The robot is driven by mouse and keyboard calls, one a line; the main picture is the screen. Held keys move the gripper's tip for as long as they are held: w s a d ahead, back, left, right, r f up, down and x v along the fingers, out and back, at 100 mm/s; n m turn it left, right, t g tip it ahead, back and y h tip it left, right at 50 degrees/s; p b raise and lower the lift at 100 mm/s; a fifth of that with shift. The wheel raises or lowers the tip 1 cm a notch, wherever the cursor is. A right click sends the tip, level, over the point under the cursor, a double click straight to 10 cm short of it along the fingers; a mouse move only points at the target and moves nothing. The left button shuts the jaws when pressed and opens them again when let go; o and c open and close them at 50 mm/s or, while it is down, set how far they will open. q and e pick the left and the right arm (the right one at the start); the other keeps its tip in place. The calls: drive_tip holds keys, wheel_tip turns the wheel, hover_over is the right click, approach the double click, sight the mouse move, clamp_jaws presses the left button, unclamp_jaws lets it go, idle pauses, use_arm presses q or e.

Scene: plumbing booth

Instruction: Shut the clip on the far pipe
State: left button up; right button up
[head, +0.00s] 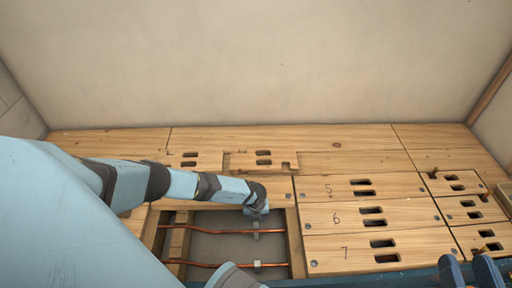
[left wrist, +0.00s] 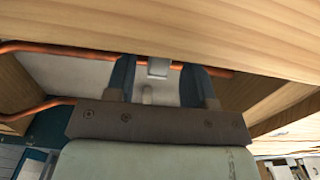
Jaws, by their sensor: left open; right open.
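The far copper pipe (head: 215,231) crosses the open floor bay. A grey clip (head: 256,236) sits on it, partly covered by my left gripper (head: 258,212), which is just above and behind it. In the left wrist view the far pipe (left wrist: 90,50) runs under the board edge. The grey clip (left wrist: 158,68) shows between the two dark blue fingers of my open left gripper (left wrist: 159,75). I cannot tell whether they touch it or how far the clip is closed. My right gripper (head: 470,272) is open and empty at the bottom right.
A near copper pipe (head: 215,266) with its own grey clip (head: 257,266) lies in the same bay. Numbered slotted boards (head: 335,216) cover the right side. A loose notched board (head: 262,161) lies behind the bay. A wall (head: 270,60) stands at the back.

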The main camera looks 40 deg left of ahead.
use_arm(q)
drive_tip(key=shift+f, duration=0.65)
use_arm(e)
drive_tip(key=shift+w+d+r+n, duration=0.15)
drive_tip(key=shift+w+n, duration=0.05)
drive_tip(key=shift+n, duration=0.1)
